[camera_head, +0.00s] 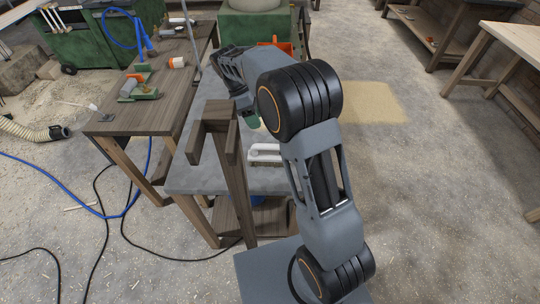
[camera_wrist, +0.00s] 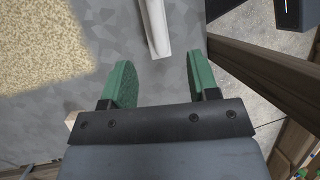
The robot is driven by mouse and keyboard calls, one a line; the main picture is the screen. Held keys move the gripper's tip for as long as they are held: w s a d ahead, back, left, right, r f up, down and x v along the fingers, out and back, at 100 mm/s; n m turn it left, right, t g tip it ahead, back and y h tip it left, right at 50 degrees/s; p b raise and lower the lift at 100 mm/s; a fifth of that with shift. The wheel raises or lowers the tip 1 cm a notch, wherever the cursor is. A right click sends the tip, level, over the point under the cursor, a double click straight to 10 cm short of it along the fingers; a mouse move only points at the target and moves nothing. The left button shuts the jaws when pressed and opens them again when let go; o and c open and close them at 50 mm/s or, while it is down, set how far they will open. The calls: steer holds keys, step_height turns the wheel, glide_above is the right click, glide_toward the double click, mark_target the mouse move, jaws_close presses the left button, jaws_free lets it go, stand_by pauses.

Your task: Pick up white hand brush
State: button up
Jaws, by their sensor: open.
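The white hand brush (camera_head: 264,153) lies on the grey top of a wooden workbench (camera_head: 200,178), partly hidden behind my arm. In the wrist view, a long white part of the brush (camera_wrist: 155,27) enters from the top edge; the rest is out of frame. My gripper (camera_wrist: 159,68) is open, with two green fingers apart and nothing between them. The white part lies ahead of the gap between the fingers, and no contact shows. In the head view, only a little green of my gripper (camera_head: 252,121) shows above the bench, behind the brush.
A wooden post with a forked top (camera_head: 222,125) stands at the bench's near side, left of the brush. A brown table (camera_head: 130,115) with tools adjoins on the left. Cables and a blue hose cross the floor at left. Open floor (camera_head: 430,200) lies to the right.

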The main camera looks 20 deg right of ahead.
mark_target(270, 147)
steer(key=x, duration=0.8)
steer(key=shift+f, duration=0.25)
steer(key=shift+w+p+x, duration=0.15)
steer(key=shift+p+x, duration=0.1)
steer(key=shift+x, duration=1.05)
steer(key=shift+w+p+x, duration=0.15)
steer(key=shift+p+x, duration=0.05)
steer(key=shift+x, duration=1.05)
steer(key=shift+f, duration=0.1)
steer(key=c, duration=0.9)
steer(key=shift+c, duration=0.5)
